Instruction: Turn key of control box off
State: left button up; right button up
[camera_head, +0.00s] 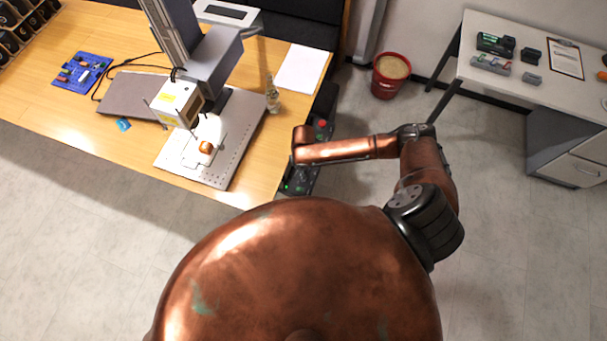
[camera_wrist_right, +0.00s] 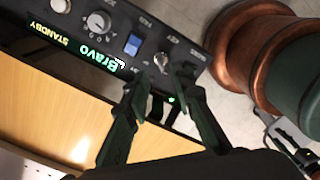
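The black control box (camera_wrist_right: 112,30) fills the upper part of the right wrist view. It bears a blue rocker switch (camera_wrist_right: 133,44), a round knob (camera_wrist_right: 98,22) and lit "Bravo" and "STANDBY" text. Its metal key switch (camera_wrist_right: 161,62) is just beyond the fingertips of my right gripper (camera_wrist_right: 160,79). The two fingers are apart, one on each side of the key, with nothing between their tips. I cannot tell whether they touch the key. In the head view, the box (camera_head: 324,106) is at the table's right edge, partly hidden by my right arm. My left gripper is not in view.
The laser marker (camera_head: 180,102) stands over a grey plate (camera_head: 223,170) on the wooden table (camera_head: 130,160). A small bottle (camera_head: 272,96) and a white sheet (camera_head: 302,68) are near the box. A red bin (camera_head: 390,82) stands on the floor. Open floor lies right of the arm.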

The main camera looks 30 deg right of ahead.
notch_tip(320, 180, up, 6)
jog(key=shift+r, duration=0.25)
dwell(0.5)
